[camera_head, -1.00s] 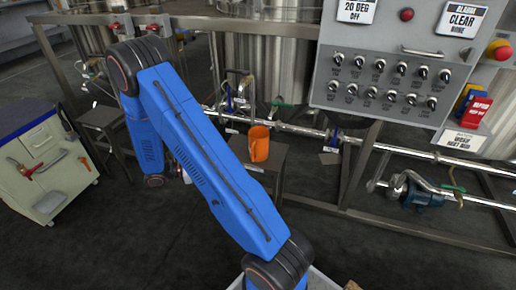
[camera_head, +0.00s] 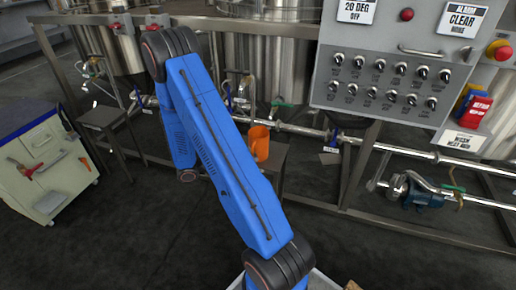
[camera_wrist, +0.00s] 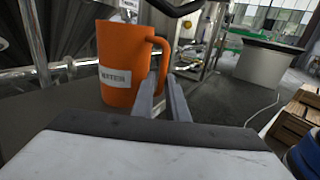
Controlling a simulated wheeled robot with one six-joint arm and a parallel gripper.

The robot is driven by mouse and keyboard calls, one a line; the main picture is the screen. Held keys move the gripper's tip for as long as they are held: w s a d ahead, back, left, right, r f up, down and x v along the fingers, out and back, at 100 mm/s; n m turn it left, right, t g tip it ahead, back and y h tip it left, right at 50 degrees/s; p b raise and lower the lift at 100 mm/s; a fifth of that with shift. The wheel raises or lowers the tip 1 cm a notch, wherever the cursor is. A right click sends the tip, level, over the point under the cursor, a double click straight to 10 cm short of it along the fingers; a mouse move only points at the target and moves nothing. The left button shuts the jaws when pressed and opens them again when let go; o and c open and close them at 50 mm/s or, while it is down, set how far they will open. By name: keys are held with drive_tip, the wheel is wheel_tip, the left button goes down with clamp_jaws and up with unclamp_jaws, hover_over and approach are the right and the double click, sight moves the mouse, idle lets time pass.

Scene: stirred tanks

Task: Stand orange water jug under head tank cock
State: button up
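The orange water jug (camera_head: 262,146) stands upright on a small dark stand (camera_head: 278,156), its left side partly hidden by my blue arm in the head view. In the wrist view the jug (camera_wrist: 124,60) shows a WATER label and its handle faces right. My gripper (camera_wrist: 163,82) is at the handle, with its two fingers apart and the lower handle appearing between the tips. I cannot tell whether the fingers touch it. A cock with a green handle (camera_head: 283,104) sits on pipework behind the jug; I cannot tell if it is the head tank cock.
Steel tanks (camera_head: 270,60) stand behind a frame with pipes. A control panel (camera_head: 395,70) hangs at right, above a blue pump (camera_head: 422,196). Another dark stand (camera_head: 103,118) and a tool cabinet (camera_head: 45,165) are at left. The floor in front is clear.

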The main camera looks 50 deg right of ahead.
sight(262, 166)
drive_tip(key=shift+x, duration=2.6)
drive_tip(key=shift+s+r, duration=0.1)
drive_tip(key=shift+r, duration=0.1)
clamp_jaws()
drive_tip(key=shift+r, duration=0.15)
wheel_tip(262, 166, up, 28)
